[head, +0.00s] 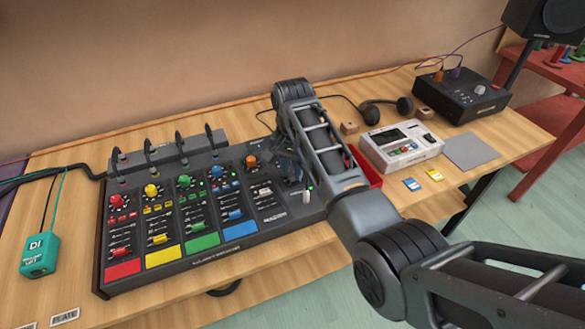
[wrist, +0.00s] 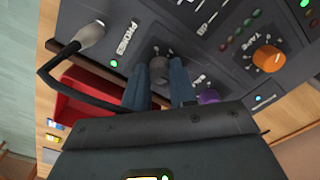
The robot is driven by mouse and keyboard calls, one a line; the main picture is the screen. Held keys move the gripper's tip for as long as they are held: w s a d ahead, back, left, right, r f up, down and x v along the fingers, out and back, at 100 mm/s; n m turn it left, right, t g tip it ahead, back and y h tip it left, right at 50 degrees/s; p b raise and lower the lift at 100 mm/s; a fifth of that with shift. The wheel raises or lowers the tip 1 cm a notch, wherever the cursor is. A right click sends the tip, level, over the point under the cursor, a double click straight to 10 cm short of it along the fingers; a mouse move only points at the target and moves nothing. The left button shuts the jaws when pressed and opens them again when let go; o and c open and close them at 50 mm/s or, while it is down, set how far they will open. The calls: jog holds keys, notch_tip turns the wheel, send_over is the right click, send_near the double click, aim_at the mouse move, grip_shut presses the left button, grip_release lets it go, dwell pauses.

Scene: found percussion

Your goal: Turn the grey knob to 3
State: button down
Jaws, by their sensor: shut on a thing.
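The grey knob (wrist: 159,70) sits on the dark mixer panel, near the PHONES label, in the wrist view. My gripper (wrist: 160,82) is shut on it, with one blue finger on each side. The scale around the knob is too small and partly covered, so I cannot read its setting. In the head view my gripper (head: 291,172) is down at the right end of the mixer (head: 215,252), and my arm and fingers hide the held knob.
An orange TAPE knob (wrist: 268,59) and a purple knob (wrist: 208,97) are close by. A white plug (wrist: 90,35) with a black cable stands beside the PHONES label. A red bin (head: 368,168) is right of the mixer, with a white device (head: 400,146) beyond.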

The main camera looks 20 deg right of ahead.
aim_at(293, 173)
jog(key=shift+r, duration=0.1)
jog(key=c, duration=0.9)
grip_release()
jog(key=shift+r+b, duration=0.5)
jog(key=shift+r, duration=3.35)
